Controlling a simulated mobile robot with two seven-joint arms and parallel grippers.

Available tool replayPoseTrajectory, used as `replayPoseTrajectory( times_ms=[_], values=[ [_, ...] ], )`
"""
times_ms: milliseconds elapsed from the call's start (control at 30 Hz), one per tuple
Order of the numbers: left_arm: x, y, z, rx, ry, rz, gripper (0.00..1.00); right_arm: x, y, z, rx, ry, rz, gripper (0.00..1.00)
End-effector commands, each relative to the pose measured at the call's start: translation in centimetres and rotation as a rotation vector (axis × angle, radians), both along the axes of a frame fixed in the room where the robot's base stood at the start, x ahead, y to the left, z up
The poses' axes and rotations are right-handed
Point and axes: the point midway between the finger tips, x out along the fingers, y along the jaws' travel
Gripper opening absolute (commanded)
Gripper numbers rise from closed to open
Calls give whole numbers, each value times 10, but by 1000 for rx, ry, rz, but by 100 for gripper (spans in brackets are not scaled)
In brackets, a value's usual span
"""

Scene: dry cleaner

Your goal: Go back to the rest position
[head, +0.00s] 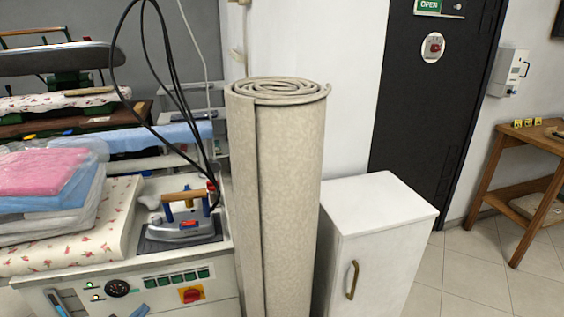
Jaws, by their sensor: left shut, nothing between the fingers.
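Only a small part of my left gripper (57,302) seems to show, at the bottom left edge in front of the ironing station's panel. It is shut and empty, and most of it is cut off by the frame. It is apart from the iron (187,224), which rests on a dark plate on the station. My right gripper is not in view.
The ironing station (165,272) fills the lower left, with plastic-wrapped garments (50,175) on it. A tall rolled carpet (290,190) stands beside it. A white cabinet (385,225) follows. Floor (480,275) is free at right, before a wooden table (530,140) and dark door (425,110).

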Motion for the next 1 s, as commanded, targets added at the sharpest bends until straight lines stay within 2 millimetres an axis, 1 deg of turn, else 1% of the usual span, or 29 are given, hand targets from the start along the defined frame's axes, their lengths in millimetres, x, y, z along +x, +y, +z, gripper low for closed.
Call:
replayPoseTrajectory(
  times_ms=[33, 67, 100, 167, 267, 367, 500, 633, 800, 833, 1000],
  values=[
    [-1, 12, 1, 34, 6, -2, 0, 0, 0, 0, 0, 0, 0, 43],
    [-10, 4, -8, 24, 55, 12, 0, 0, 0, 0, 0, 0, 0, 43],
    [-18, 0, -15, 24, 104, 30, 0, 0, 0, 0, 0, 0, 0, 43],
    [-29, -3, -25, 31, 178, 56, 0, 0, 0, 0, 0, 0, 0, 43],
    [-52, -9, -42, 43, 309, 101, 0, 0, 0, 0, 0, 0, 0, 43],
    [-81, -15, -59, 58, 457, 150, 0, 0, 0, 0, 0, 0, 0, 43],
    [-129, -21, -79, 87, 669, 219, 0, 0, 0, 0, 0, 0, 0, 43],
    [-171, -25, -90, 116, 842, 272, 0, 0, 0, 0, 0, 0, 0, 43],
    [-222, -30, -97, 149, 1033, 332, 0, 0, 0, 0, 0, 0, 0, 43],
    [-218, -38, -97, 115, 1028, 334, 0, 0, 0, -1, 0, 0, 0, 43],
    [-216, -71, -97, -13, 1044, 344, 0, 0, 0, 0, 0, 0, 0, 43]
  ],
)
